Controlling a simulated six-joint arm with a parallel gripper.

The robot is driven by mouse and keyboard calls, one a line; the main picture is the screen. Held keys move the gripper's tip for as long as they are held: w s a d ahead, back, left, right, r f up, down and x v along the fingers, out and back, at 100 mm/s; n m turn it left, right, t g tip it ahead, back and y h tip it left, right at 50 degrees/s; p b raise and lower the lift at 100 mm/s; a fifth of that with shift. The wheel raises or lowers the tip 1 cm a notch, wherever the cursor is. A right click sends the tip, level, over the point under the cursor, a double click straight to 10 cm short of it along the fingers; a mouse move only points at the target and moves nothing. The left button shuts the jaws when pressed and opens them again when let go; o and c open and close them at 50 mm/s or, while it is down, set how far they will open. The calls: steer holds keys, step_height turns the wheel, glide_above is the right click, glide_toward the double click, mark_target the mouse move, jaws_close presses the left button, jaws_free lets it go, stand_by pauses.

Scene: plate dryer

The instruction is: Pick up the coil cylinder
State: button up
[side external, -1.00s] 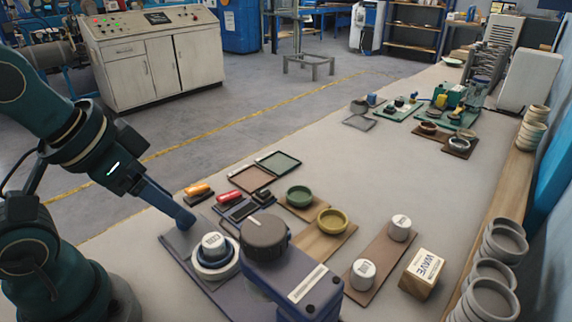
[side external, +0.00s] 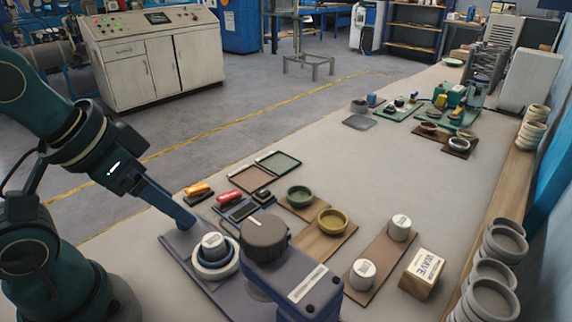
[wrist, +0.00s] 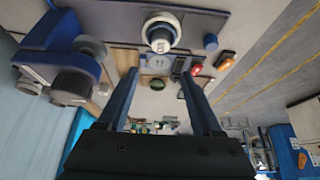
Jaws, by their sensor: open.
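A short pale cylinder with a dark-lettered label (side external: 213,244) sits upright in a white ring (side external: 203,268) on the dark base of the blue-grey machine; its lettering is too small to read surely as coil. Two more labelled pale cylinders, a far one (side external: 400,226) and a near one (side external: 363,273), stand on a brown board. My gripper (side external: 188,222) is just left of the ringed cylinder, fingers pointing down toward it and apart from it. In the wrist view my open, empty gripper (wrist: 158,78) has the ringed cylinder (wrist: 161,38) beyond its fingertips.
The machine's round dark head (side external: 264,234) stands close right of the ringed cylinder. A green dish (side external: 299,196), a yellow dish (side external: 332,220) and a WAVE box (side external: 424,272) are further right. The middle of the bench is clear.

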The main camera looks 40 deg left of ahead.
steer(key=shift+o, duration=0.5)
steer(key=n+g+y, duration=0.2)
steer(key=n, duration=0.5)
glide_above(212, 241)
steer(key=f, duration=0.3)
steer(key=s+f, duration=0.1)
steer(key=shift+d+f, duration=0.15)
steer(key=shift+f, duration=0.25)
steer(key=shift+s+d+f+g, duration=0.1)
steer(key=shift+d+f+g, duration=0.15)
steer(key=shift+f+g, duration=0.5)
steer(key=shift+t, duration=0.25)
steer(key=shift+x, duration=2.4)
